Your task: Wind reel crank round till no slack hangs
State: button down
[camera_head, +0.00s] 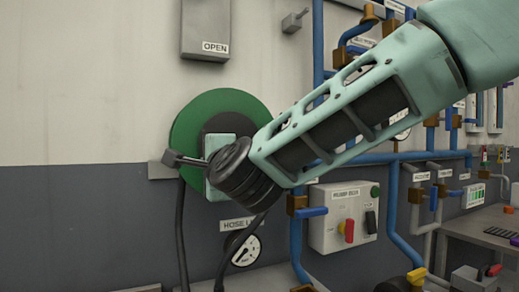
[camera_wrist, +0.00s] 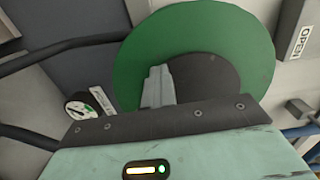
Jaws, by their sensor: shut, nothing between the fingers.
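The reel is a green disc (camera_head: 220,104) with a dark hub on the wall. It also fills the upper middle of the wrist view (camera_wrist: 200,35), with the dark hub (camera_wrist: 210,80) behind my fingers. A black hose (camera_head: 181,235) hangs below the reel's left side, and another dark length (camera_head: 232,262) curves down to its right. My gripper (camera_head: 172,158) is in front of the reel's left half, pointing left. Its grey fingers (camera_wrist: 159,75) are together and hold nothing. I cannot make out the crank; my gripper and wrist may hide it.
A pressure gauge (camera_head: 243,249) sits below the reel. A grey box marked OPEN (camera_head: 206,28) is above it. The wall left of the reel is clear.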

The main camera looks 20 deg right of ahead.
jog(key=shift+w+d+r+m+h+b, duration=0.15)
jog(key=shift+d+h+b, duration=0.15)
jog(key=shift+d, duration=0.35)
jog(key=shift+w+d+r+m+h+b, duration=0.15)
jog(key=shift+d+h+b, duration=0.1)
jog(key=shift+d, duration=0.35)
jog(key=shift+s+d, duration=0.1)
jog(key=shift+d, duration=0.05)
jog(key=shift+f, duration=0.15)
jog(key=shift+d+f+y+b, duration=0.25)
jog(key=shift+d+f+b, duration=0.3)
jog(key=shift+b, duration=0.35)
jog(key=shift+f, duration=0.15)
